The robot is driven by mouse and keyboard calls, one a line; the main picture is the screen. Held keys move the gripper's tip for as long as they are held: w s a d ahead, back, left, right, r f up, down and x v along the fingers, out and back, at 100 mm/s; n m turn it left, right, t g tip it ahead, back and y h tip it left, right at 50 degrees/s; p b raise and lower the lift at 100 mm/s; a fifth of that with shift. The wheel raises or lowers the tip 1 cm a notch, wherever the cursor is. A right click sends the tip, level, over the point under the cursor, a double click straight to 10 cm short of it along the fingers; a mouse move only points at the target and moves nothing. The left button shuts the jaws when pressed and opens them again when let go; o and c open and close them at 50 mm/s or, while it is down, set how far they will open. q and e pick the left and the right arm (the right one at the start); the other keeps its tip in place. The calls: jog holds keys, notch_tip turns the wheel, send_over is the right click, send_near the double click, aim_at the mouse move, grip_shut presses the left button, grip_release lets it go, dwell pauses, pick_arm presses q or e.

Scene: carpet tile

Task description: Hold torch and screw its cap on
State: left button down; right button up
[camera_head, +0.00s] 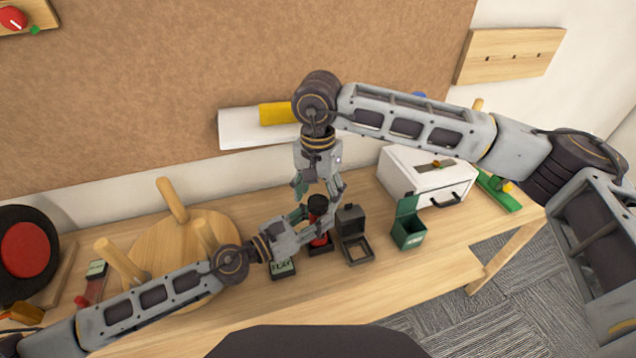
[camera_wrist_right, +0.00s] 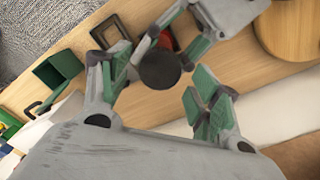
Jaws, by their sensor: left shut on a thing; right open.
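The torch (camera_head: 320,240) has a red body and stands upright near the middle of the table. A round black piece (camera_head: 318,204) that looks like its cap is on top; I cannot tell how tightly it sits. My left gripper (camera_head: 318,222) is shut around the torch's body from the left. My right gripper (camera_head: 318,190) points down from above with its fingers open on either side of the black top. In the right wrist view the black top (camera_wrist_right: 160,69) lies between the open fingers, nearer one of them, and some red body (camera_wrist_right: 167,40) shows behind it.
An open dark box (camera_head: 354,238) and an open green bin (camera_head: 409,230) stand just right of the torch. A white drawer box (camera_head: 425,178) is further right. A round wooden stand with pegs (camera_head: 190,235) is at left, behind my left arm. A small labelled box (camera_head: 283,268) lies below my left gripper.

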jog(key=shift+f, duration=0.9)
jog(key=c, duration=1.1)
jog(key=shift+m, duration=2.2)
jog(key=m, duration=0.4)
jog(key=shift+m, duration=0.3)
jog(key=m, duration=0.4)
jog(key=shift+m, duration=0.3)
jog(key=m, duration=0.4)
jog(key=o, duration=1.2)
jog(key=shift+c, duration=0.2)
